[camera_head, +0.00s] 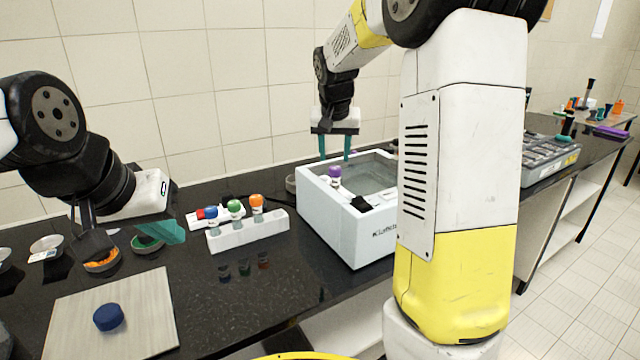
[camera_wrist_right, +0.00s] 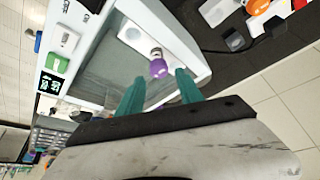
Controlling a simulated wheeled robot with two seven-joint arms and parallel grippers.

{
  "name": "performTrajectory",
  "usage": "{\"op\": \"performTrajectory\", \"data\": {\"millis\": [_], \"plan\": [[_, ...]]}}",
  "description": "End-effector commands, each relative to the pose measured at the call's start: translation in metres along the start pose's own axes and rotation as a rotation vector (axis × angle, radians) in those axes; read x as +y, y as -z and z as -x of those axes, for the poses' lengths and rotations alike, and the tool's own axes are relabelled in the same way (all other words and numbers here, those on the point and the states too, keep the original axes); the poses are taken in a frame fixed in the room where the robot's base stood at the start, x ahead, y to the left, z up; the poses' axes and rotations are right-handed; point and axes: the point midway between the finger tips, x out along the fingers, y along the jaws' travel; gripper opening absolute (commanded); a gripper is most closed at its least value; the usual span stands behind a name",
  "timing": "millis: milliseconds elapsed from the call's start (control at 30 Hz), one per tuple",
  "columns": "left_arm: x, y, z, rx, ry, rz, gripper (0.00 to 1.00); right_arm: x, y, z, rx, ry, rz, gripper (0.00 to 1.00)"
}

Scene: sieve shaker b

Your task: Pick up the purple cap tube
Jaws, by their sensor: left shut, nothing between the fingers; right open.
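The purple cap tube (camera_head: 335,173) stands in the left part of the white box-shaped machine (camera_head: 325,215). Its purple cap also shows in the right wrist view (camera_wrist_right: 158,68), just beyond my fingertips, with a pale tube body behind it. My right gripper (camera_head: 335,157) is open and empty above the back left of the machine, with its teal fingers pointing down. In the right wrist view its two fingers (camera_wrist_right: 160,85) lie on either side of the cap's line, apart from it. My left gripper (camera_head: 175,232) is shut and empty over the counter at the left.
A white rack (camera_head: 248,231) holds tubes with blue, green and orange caps left of the machine. A board (camera_head: 140,320) with a blue round piece (camera_head: 108,317) lies front left. Small bowls (camera_head: 102,260) stand near my left gripper. My right arm hides the machine's right side.

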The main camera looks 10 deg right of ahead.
Motion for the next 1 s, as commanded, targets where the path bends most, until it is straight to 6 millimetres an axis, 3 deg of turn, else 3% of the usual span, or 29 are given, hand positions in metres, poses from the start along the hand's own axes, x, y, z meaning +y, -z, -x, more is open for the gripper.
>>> {"op": "performTrajectory", "data": {"millis": [500, 800, 1000], "plan": [[0.0, 0.0, 0.0, 0.0, 0.0, 0.0, 0.0, 0.003, 0.003, -0.067, -0.004, -0.001, -0.001, 0.43], [0.0, 0.0, 0.0, 0.0, 0.0, 0.0, 0.0, 0.002, 0.004, -0.071, -0.001, 0.001, 0.0, 0.43], [0.0, 0.0, 0.0, 0.0, 0.0, 0.0, 0.0, 0.002, 0.004, -0.071, -0.001, 0.001, 0.0, 0.06]]}}
